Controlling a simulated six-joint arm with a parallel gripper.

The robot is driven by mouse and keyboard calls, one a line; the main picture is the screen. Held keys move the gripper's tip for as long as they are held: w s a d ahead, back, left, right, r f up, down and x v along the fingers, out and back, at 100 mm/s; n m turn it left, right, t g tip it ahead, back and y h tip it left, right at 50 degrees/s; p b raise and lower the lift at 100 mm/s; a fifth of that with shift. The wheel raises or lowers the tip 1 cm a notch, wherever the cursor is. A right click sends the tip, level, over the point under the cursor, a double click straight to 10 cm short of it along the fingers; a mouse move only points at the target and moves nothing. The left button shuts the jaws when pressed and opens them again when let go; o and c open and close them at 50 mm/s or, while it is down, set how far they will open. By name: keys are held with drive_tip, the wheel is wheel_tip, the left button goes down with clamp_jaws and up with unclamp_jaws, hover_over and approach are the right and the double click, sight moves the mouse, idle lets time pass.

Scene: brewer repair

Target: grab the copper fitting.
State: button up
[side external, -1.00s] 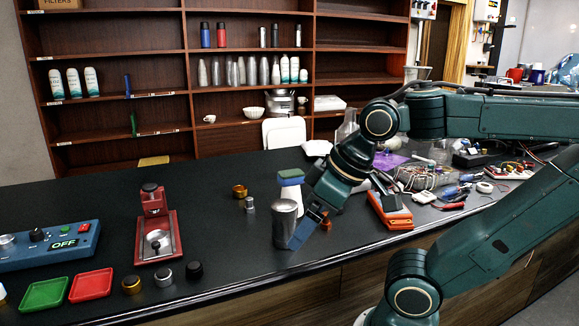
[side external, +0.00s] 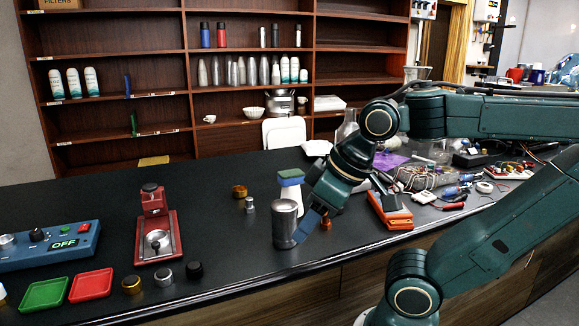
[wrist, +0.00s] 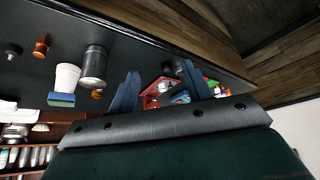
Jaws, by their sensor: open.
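The copper fitting (side external: 326,222) stands on the dark counter, just right of a grey metal canister (side external: 285,224) in the side view. In the wrist view, which is upside down, the fitting (wrist: 41,46) is at upper left, beyond the canister (wrist: 93,65). My gripper (side external: 308,224) points down beside the canister, its blue fingers partly in front of the space between canister and fitting. In the wrist view, my gripper (wrist: 160,86) has its two fingers spread with nothing held between them. The fitting is not between the fingers.
A white cup (side external: 292,200) with a blue-green sponge (side external: 291,177) stands behind the canister. An orange device (side external: 390,211) and clutter are to the right.

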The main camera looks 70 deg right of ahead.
drive_tip(key=shift+d, duration=0.1)
drive_tip(key=w+d+m+g+h, duration=0.1)
drive_tip(key=w+d+m+g, duration=0.15)
drive_tip(key=d+m, duration=0.4)
drive_tip(key=w+d+m+g+h, duration=0.1)
drive_tip(key=w+d+m+h, duration=0.1)
drive_tip(key=w+d+m, duration=0.4)
drive_tip(key=s+d+f+m+g, duration=0.1)
drive_tip(key=d+m, duration=0.3)
drive_tip(key=d, duration=0.3)
drive_tip(key=s+d+f+m+g, duration=0.1)
drive_tip(key=d+f+m, duration=0.1)
drive_tip(key=d, duration=0.6)
drive_tip(key=shift+s+f+m+g, duration=0.3)
drive_tip(key=shift+s+m+g, duration=0.1)
drive_tip(key=shift+m, duration=0.45)
drive_tip(key=shift+d+f, duration=0.1)
hover_over(326, 220)
wheel_tip(326, 220, down, 8)
drive_tip(key=shift+w+a, duration=0.25)
drive_tip(key=shift+a, duration=0.15)
drive_tip(key=shift+f, duration=0.1)
